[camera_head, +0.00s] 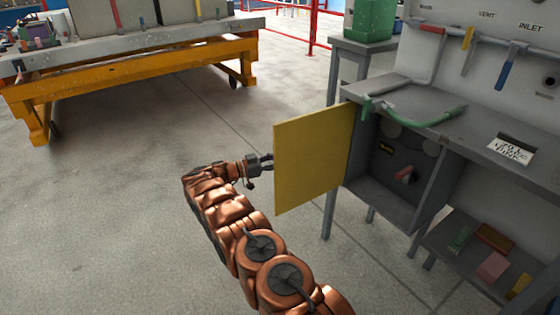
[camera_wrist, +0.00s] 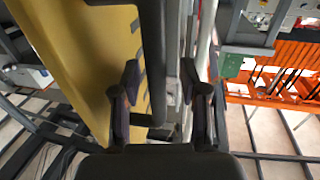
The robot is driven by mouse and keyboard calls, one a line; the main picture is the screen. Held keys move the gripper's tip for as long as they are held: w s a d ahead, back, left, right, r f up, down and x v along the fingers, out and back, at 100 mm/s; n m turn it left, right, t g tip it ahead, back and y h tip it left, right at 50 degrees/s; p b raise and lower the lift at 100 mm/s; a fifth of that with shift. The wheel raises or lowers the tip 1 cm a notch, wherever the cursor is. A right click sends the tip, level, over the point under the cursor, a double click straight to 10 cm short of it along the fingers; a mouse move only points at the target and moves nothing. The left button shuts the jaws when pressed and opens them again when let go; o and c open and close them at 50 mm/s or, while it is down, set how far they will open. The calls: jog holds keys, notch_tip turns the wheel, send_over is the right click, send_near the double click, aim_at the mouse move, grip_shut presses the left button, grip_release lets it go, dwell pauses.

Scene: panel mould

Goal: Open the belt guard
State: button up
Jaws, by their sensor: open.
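The belt guard (camera_head: 313,158) is a flat yellow panel on the front of the grey bench. It stands swung out from the opening, its right edge near the bench frame. My gripper (camera_head: 267,161) is at the panel's left edge, partly hidden behind it. In the wrist view the yellow panel (camera_wrist: 75,60) fills the left side. A dark handle-like bar (camera_wrist: 153,60) runs down between the two fingers of my gripper (camera_wrist: 165,92). The fingers are apart, one on each side of the bar; contact cannot be told.
A green hose (camera_head: 420,118) lies on the bench top. A green container (camera_head: 370,18) stands behind. An orange-framed table (camera_head: 130,80) is at the back left. The floor to the left is clear.

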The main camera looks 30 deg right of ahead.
jog(key=shift+a, duration=0.1)
jog(key=w+a, duration=0.1)
jog(key=a, duration=1)
jog(key=shift+w+a, duration=0.35)
